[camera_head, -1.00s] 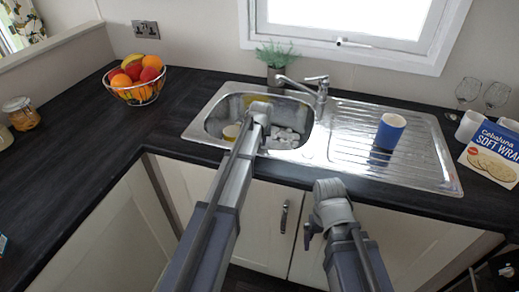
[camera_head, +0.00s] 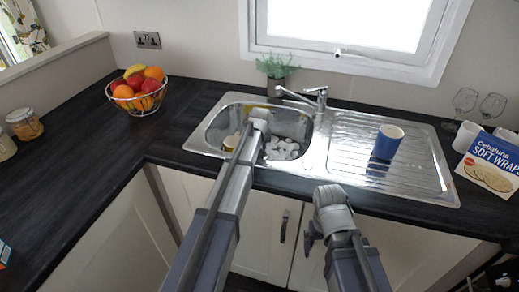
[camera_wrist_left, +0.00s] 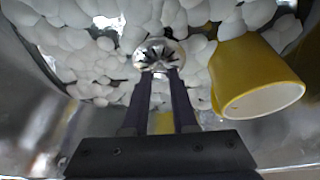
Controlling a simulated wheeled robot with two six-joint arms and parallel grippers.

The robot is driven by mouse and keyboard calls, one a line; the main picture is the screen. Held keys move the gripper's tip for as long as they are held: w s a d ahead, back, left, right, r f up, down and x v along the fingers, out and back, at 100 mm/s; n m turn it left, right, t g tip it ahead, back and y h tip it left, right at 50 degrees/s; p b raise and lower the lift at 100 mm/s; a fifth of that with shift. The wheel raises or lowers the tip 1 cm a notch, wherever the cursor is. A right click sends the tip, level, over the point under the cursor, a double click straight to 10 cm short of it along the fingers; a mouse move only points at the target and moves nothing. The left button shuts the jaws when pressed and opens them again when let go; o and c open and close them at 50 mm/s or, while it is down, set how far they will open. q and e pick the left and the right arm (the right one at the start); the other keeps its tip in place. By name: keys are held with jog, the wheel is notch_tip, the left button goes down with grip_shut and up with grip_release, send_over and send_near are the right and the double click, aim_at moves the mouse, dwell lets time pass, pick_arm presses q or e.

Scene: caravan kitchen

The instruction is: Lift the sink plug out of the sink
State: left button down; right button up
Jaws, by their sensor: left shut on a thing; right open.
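The sink plug (camera_wrist_left: 160,49) is a round silver disc with dark slots. In the left wrist view it sits between the tips of my left gripper (camera_wrist_left: 160,74), which is shut on it. White rounded lumps surround it, and I cannot tell how far it is off the sink floor. The sink basin (camera_head: 212,127) is steel; my left arm reaches into it and hides the plug in the head view. My right gripper (camera_head: 309,237) is open and empty in front of the counter's edge.
A yellow cup (camera_wrist_left: 258,77) lies tilted among the white lumps (camera_head: 283,149), right of the plug in the wrist view. The tap (camera_head: 318,98) stands behind the basin. A blue cup (camera_head: 387,143) is on the drainer. A fruit bowl (camera_head: 140,98) stands left.

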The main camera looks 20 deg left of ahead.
pick_arm(q)
notch_tip(320, 180, up, 8)
jog(key=p, duration=0.7)
notch_tip(320, 180, up, 8)
jog(key=p, duration=0.8)
jog(key=shift+r+p, duration=0.25)
jog(key=shift+p, duration=0.05)
jog(key=s+r+p, duration=0.2)
jog(key=s, duration=0.1)
dwell(0.3)
